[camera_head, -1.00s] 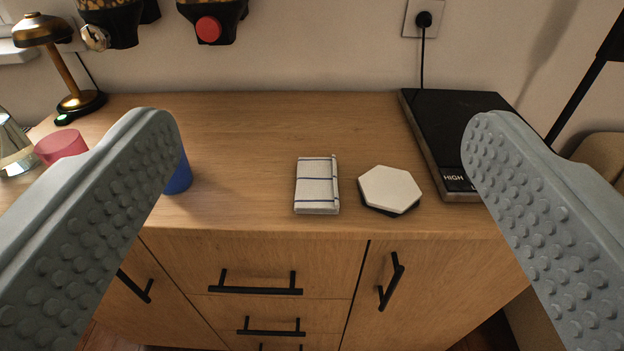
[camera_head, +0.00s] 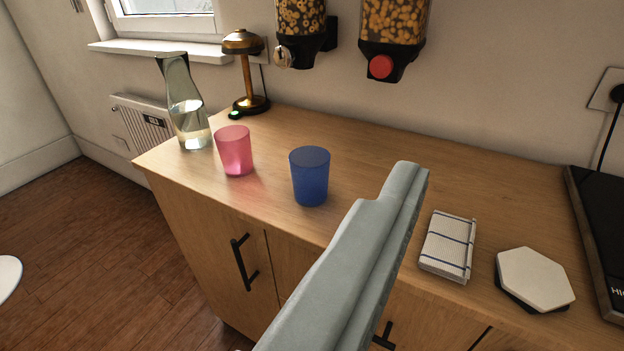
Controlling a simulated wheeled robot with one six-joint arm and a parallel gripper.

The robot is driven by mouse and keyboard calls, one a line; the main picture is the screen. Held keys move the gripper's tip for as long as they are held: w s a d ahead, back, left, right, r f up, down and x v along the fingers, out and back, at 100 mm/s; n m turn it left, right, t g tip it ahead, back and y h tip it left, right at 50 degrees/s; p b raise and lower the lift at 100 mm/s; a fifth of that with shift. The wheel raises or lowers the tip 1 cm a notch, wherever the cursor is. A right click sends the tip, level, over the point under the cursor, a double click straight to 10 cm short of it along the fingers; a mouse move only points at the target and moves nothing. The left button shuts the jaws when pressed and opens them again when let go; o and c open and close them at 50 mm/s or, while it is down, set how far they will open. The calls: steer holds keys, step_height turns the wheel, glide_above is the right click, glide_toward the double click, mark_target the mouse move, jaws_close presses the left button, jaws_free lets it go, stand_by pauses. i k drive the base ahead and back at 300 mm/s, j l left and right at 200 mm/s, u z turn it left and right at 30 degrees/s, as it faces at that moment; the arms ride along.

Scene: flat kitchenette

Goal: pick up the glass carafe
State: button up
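The clear glass carafe (camera_head: 186,108) stands upright at the far left end of the wooden counter, with a narrow waist and what looks like water in its lower part. The pink cup (camera_head: 234,152) is to its right and nearer. My gripper (camera_head: 410,175) shows as one grey finger shape rising from the bottom middle towards the upper right. A second finger cannot be made out, so its opening is unclear. It is well to the right of the carafe and apart from it. I see nothing held.
A blue cup (camera_head: 310,177) stands between the pink cup and my gripper. A brass lamp (camera_head: 244,72) is behind the cups. A folded cloth (camera_head: 448,245) and white hexagonal coaster (camera_head: 534,277) lie on the right. Dispensers (camera_head: 392,30) hang above.

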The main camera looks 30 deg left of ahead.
mark_target(186, 108)
steer(key=u, duration=1.35)
